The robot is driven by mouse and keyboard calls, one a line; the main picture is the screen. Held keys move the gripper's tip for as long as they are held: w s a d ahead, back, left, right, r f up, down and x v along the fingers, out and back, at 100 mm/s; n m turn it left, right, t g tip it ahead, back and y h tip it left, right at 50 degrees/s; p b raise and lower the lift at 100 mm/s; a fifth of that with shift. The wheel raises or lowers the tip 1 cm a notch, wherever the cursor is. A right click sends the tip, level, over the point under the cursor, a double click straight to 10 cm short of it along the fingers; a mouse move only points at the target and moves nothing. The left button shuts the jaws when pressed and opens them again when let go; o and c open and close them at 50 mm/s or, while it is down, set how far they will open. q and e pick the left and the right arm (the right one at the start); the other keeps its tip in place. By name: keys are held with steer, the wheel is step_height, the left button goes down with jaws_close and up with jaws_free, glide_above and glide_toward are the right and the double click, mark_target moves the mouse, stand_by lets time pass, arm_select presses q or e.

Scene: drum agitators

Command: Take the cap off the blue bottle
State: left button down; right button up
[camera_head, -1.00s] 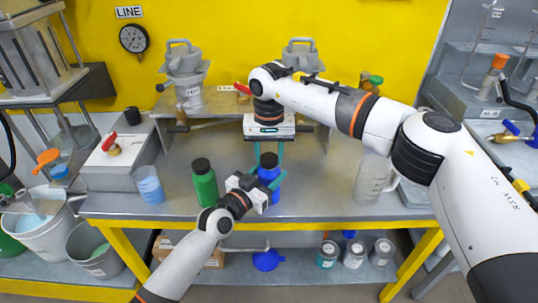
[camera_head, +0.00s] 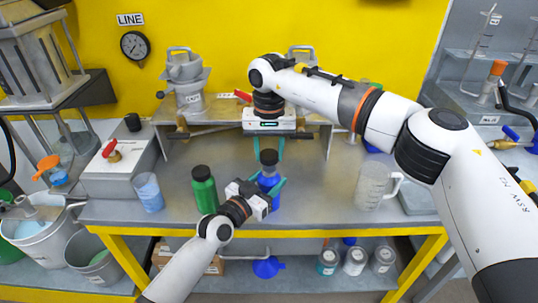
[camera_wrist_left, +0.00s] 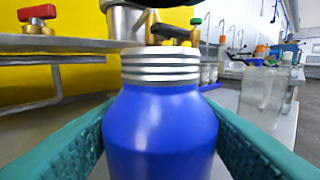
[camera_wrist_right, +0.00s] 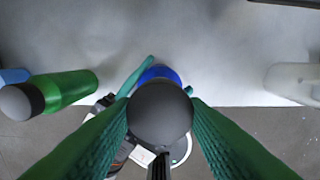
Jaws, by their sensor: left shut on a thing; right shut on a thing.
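The blue bottle (camera_head: 268,180) stands upright near the bench's front edge. In the left wrist view the blue bottle (camera_wrist_left: 160,130) shows its bare, silver threaded neck. My left gripper (camera_head: 267,189) is shut around its body from the front left. My right gripper (camera_head: 268,150) points down from above and is shut on the black cap (camera_head: 269,157). The cap is raised just above the neck, apart from it. In the right wrist view the round cap (camera_wrist_right: 160,112) sits between the green fingers and hides most of the bottle below.
A green bottle (camera_head: 204,190) with a black cap stands close left of my left gripper. A blue cup (camera_head: 148,192) is farther left. A clear pitcher (camera_head: 371,186) stands to the right. The bench (camera_head: 320,198) is clear between the blue bottle and the pitcher.

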step_height(320, 180, up, 2)
steer(key=shift+r, duration=0.15)
arm_select(q)
steer(key=shift+c, duration=2.3)
jaws_free()
